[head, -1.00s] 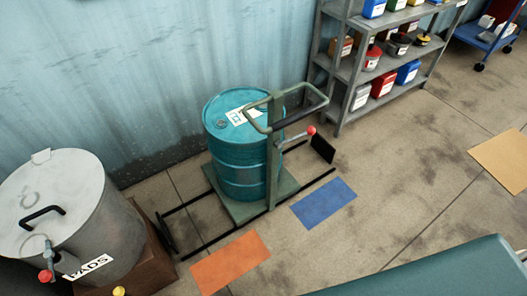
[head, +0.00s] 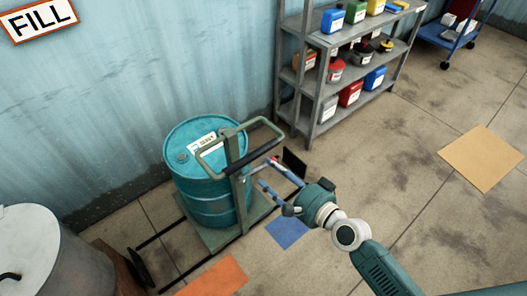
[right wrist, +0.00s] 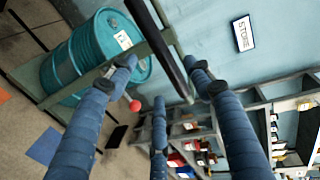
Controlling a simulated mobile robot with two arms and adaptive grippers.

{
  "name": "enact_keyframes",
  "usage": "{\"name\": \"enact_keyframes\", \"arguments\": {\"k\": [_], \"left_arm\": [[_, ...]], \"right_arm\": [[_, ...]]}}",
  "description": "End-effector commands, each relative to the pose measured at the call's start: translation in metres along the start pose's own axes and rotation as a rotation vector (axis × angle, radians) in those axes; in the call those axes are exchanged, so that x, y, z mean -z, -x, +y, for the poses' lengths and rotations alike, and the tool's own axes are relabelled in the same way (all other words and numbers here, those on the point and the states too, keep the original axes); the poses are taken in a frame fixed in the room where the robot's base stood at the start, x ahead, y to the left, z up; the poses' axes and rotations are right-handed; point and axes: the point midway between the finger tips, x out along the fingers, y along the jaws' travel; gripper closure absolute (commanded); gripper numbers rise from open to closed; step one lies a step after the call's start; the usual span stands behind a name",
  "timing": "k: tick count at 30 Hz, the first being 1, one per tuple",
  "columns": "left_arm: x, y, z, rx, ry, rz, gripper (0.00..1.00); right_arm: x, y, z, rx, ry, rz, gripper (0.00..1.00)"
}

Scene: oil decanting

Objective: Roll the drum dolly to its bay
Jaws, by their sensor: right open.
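The drum dolly (head: 248,192) has a flat grey-green base, a post and a looped handle with a black grip (head: 267,150). A teal drum (head: 205,205) with a white label stands upright on it. The dolly stands between black floor rails (head: 157,236). My right gripper (head: 272,173) is open just in front of the handle, below its black grip. In the right wrist view, its blue fingers are spread with the black grip (right wrist: 172,50) showing between them; contact cannot be told. A red-knobbed lever (right wrist: 135,106) shows beyond the fingers. My left gripper is not in view.
Orange (head: 215,276), blue (head: 287,231) and tan (head: 480,158) patches mark the floor. A grey shelf (head: 322,125) with containers stands right of the dolly, a blue cart (head: 448,38) beyond it. A grey bin (head: 50,265) stands at left. Floor toward the tan patch is clear.

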Motion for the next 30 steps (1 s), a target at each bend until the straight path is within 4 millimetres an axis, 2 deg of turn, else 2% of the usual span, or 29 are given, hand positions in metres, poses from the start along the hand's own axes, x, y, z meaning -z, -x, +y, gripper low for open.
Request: {"name": "enact_keyframes", "arguments": {"k": [6, 15, 21, 30], "left_arm": [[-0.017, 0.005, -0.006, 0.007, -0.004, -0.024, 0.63], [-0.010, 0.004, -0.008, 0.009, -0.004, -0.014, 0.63], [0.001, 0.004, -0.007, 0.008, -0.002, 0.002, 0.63], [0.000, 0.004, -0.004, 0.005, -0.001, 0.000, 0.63]], "right_arm": [[0.001, -0.035, -0.002, 0.002, 0.001, 0.002, 0.49], [0.001, -0.088, 0.001, 0.000, 0.005, 0.003, 0.49], [0.001, -0.102, 0.002, -0.002, 0.004, 0.002, 0.49], [0.001, -0.104, 0.001, -0.001, 0.005, 0.002, 0.51]]}}
